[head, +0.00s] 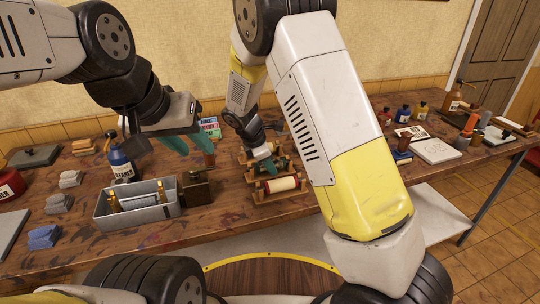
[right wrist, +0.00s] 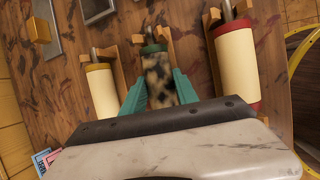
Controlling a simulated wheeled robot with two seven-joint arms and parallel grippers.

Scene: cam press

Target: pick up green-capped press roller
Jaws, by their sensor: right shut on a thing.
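The green-capped press roller (right wrist: 157,78) has a dark, speckled body and lies in a wooden cradle in the right wrist view. My right gripper (right wrist: 160,92) has its teal fingers on both sides of it, shut on the roller. In the head view my right gripper (head: 265,163) is over the roller rack and mostly hides this roller. I cannot tell whether the roller is lifted off its cradle. My left gripper (head: 190,145) is open and empty, above the table behind the grey tray.
A cream roller with red caps (head: 281,184) lies in front, and another cream roller (right wrist: 103,90) lies on the other side. Bottles and a white block (head: 435,150) are at right.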

